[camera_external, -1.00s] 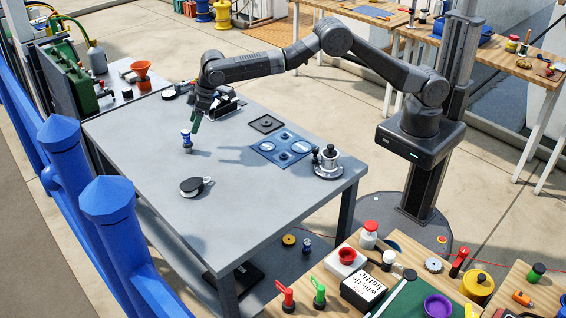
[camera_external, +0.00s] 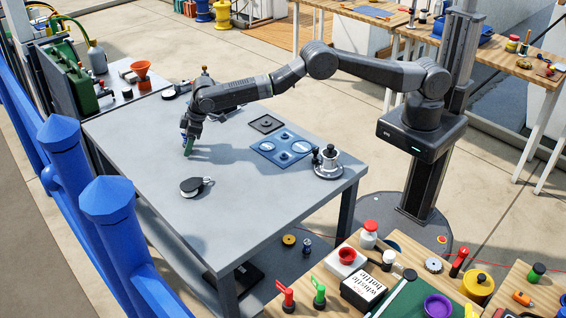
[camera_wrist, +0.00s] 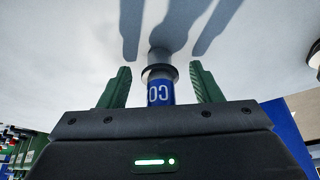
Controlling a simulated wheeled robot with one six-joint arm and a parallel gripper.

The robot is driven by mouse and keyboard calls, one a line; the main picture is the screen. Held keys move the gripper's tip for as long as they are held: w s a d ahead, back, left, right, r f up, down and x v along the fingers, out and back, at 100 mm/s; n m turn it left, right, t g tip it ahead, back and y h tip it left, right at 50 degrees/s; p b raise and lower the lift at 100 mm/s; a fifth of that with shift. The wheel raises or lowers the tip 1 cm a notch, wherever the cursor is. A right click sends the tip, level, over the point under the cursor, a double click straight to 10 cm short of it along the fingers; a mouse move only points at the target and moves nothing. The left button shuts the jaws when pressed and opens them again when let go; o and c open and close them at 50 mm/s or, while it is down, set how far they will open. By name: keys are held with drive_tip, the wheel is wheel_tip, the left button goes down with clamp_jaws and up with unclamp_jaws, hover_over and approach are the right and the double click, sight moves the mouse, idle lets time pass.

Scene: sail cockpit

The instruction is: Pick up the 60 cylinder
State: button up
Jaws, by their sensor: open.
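The 60 cylinder (camera_wrist: 160,92) shows in the wrist view, with a blue band, an upside-down "60" marking, a dark collar and a grey end. My gripper (camera_wrist: 160,70) is open, with one green finger on each side of the cylinder. Gaps show between the fingers and the cylinder. In the external view my gripper (camera_external: 188,146) is low over the left part of the grey table (camera_external: 235,200), and it largely hides the cylinder there.
A black round pulley-like block (camera_external: 192,187) lies in front of my gripper. A blue panel (camera_external: 284,148) with round fittings and a silver winch-like piece (camera_external: 328,162) are to the right. An orange funnel (camera_external: 141,70) stands at the back left. The table's front middle is clear.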

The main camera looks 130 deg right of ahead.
drive_tip(key=c, duration=1)
drive_tip(key=shift+c, duration=0.5)
